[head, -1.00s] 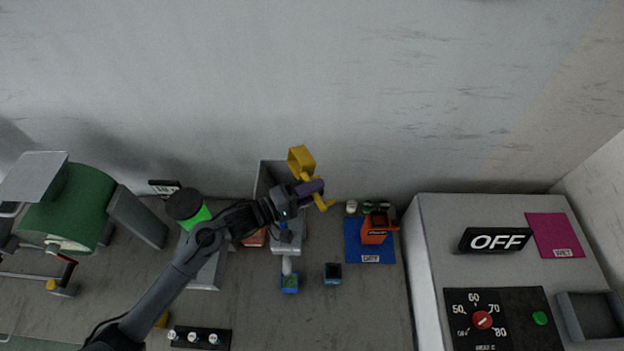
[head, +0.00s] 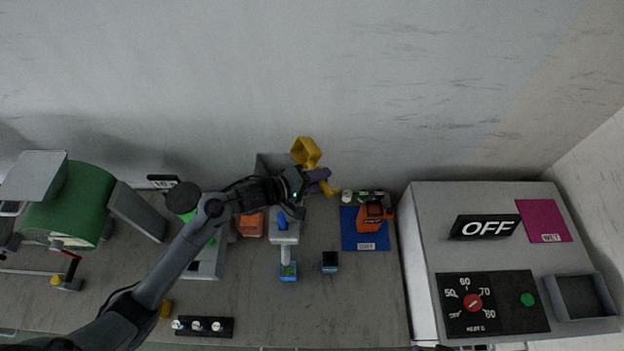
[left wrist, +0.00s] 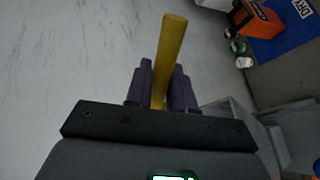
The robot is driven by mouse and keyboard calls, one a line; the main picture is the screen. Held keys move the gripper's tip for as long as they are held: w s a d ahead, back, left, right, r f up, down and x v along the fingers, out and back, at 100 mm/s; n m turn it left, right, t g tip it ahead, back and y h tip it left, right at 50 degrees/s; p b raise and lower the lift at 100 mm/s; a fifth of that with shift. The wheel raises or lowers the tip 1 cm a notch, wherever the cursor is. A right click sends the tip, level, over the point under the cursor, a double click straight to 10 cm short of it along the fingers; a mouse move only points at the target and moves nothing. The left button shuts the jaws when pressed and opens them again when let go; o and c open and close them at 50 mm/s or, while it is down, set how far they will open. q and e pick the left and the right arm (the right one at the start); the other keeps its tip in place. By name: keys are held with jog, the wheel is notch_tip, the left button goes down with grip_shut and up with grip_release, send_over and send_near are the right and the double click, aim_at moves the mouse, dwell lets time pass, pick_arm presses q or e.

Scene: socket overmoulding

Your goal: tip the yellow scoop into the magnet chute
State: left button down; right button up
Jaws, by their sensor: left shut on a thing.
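The yellow scoop (head: 306,152) is held in the air near the back wall, with its cup on the wall side. My left gripper (head: 318,175), with purple fingers, is shut on its handle. In the left wrist view the yellow handle (left wrist: 172,50) stands up between the purple fingers (left wrist: 162,88), and the cup is hidden. A grey open-topped trough (head: 272,162), apparently the magnet chute, lies just left of the scoop and below it, partly covered by my arm. Its front part (head: 284,238) leads to a pale tube and a blue-green block. The scoop's contents cannot be made out.
A blue mat (head: 372,243) with an orange container (head: 371,217) lies to the right, with small jars behind it. A large grey heater unit (head: 425,210) with an OFF sign stands further right. A green drum machine (head: 70,205) stands left. A small dark cube (head: 330,262) sits in front.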

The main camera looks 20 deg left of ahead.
pick_arm(q)
jog(key=shift+w+d+f, duration=0.1)
jog(key=shift+w+d, duration=0.1)
jog(key=shift+g, duration=0.3)
jog(key=shift+w+d+f+g+y, duration=0.15)
jog(key=shift+w+d+g+y, duration=0.2)
jog(key=shift+w+g+y, duration=0.2)
jog(key=shift+w+d+f+g+y, duration=0.15)
jog(key=shift+w+d+g+y, duration=0.25)
jog(key=shift+g, duration=0.25)
jog(key=shift+a, duration=0.1)
jog(key=shift+r, duration=0.1)
